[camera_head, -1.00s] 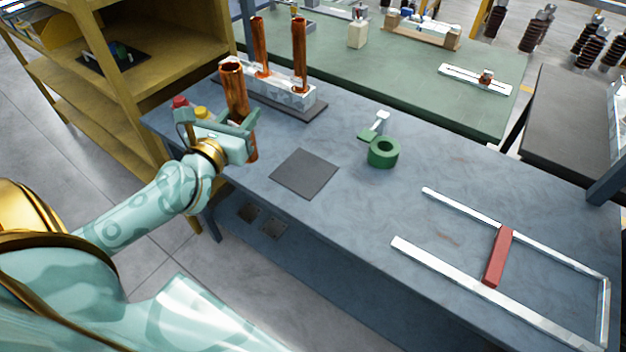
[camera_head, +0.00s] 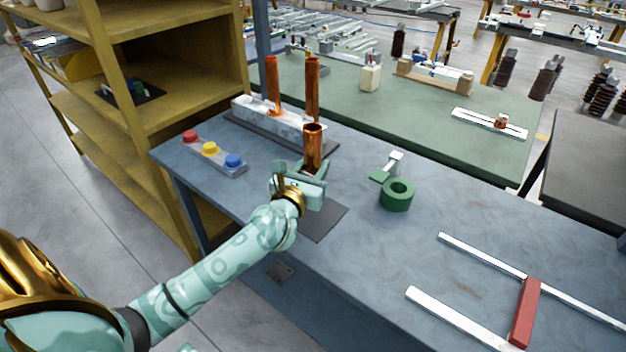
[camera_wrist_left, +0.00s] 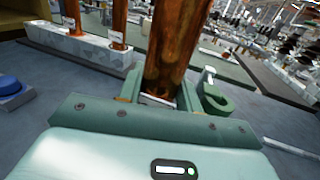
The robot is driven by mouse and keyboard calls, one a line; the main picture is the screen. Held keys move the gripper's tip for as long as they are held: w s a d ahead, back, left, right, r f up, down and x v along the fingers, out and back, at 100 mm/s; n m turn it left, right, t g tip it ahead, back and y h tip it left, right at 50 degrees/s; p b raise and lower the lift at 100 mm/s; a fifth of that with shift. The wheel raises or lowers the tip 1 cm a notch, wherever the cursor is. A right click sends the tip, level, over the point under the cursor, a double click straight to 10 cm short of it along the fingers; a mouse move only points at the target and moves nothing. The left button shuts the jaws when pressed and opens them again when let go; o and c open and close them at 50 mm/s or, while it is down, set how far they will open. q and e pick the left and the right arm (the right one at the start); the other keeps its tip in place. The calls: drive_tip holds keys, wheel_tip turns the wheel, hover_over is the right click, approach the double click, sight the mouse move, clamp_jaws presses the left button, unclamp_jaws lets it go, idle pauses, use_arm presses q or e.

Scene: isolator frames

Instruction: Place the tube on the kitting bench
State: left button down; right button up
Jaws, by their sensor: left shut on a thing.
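My left gripper (camera_head: 310,175) is shut on an upright copper tube (camera_head: 313,145). It holds the tube above the blue-grey bench (camera_head: 350,262), over the far part of a dark square mat (camera_head: 325,222). The tube also stands between the fingers in the left wrist view (camera_wrist_left: 178,45). Its lower end is hidden behind my gripper, so I cannot tell whether it touches the bench. Two more copper tubes, a left one (camera_head: 273,85) and a right one (camera_head: 312,90), stand upright in a pale block (camera_head: 262,122) behind. My right gripper does not show.
A green ring-shaped fixture (camera_head: 397,196) stands right of the mat. A strip with red, yellow and blue buttons (camera_head: 210,149) lies left. A metal rail frame with a red bar (camera_head: 525,312) lies at the right. Yellow shelving (camera_head: 160,120) stands at the left.

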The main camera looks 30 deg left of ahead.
use_arm(q)
wheel_tip(320, 180, down, 3)
drive_tip(key=shift+f+b, duration=0.1)
drive_tip(key=shift+b, duration=0.5)
drive_tip(key=shift+r, duration=0.25)
drive_tip(key=shift+f, duration=0.15)
drive_tip(key=c, duration=0.9)
unclamp_jaws()
drive_tip(key=shift+f, duration=0.1)
drive_tip(key=shift+c, duration=0.2)
drive_tip(key=shift+s, duration=0.25)
drive_tip(key=s+d, duration=0.2)
drive_tip(key=s, duration=0.9)
drive_tip(key=shift+s+p, duration=0.2)
drive_tip(key=shift+p, duration=0.15)
